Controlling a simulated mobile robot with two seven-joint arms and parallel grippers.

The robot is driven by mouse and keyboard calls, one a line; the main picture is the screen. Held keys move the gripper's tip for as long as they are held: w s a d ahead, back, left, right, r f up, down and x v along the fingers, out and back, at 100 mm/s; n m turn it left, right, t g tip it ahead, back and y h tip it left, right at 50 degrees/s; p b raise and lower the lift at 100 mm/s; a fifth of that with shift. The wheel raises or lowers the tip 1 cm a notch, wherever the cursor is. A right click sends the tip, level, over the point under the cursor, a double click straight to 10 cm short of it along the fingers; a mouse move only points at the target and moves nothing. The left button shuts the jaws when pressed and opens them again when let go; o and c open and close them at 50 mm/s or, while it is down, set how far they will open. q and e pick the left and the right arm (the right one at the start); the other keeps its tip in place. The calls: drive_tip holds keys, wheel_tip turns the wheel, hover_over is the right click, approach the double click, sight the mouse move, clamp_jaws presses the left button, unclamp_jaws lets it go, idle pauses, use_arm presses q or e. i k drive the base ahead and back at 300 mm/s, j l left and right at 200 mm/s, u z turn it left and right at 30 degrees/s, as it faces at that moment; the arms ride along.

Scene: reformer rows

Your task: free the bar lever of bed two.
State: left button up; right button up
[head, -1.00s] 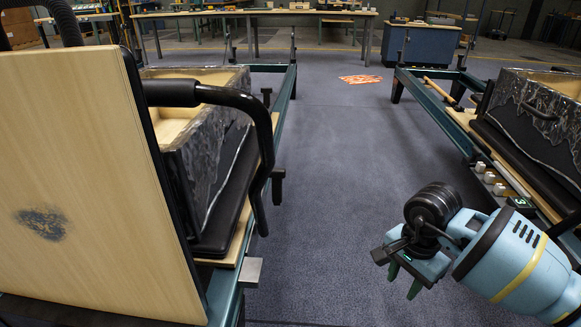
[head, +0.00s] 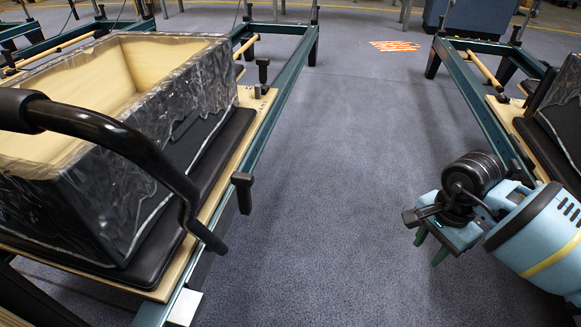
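The nearer left bed (head: 262,140) has a green side rail, and a black padded bar (head: 120,135) arches over its near end and comes down at the rail. No bed number is readable now. A black handle-like piece (head: 243,190) stands out from that rail, and another black post (head: 263,72) stands further back. I cannot tell which piece is the bar lever. My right gripper (head: 431,246) hangs over the floor between the beds, its two green fingertips apart and empty, well away from the left rail. My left gripper is out of view.
An open box (head: 215,85) wrapped in clear film sits on the left bed's black carriage pad (head: 160,250). Another bed's green rail (head: 480,95) runs along the right. An orange-striped patch (head: 395,46) lies on the floor.

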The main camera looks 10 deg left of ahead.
sight(243, 182)
drive_tip(key=i+l, duration=0.65)
drive_tip(key=i, duration=0.15)
drive_tip(key=u, duration=1.75)
drive_tip(key=l, duration=0.05)
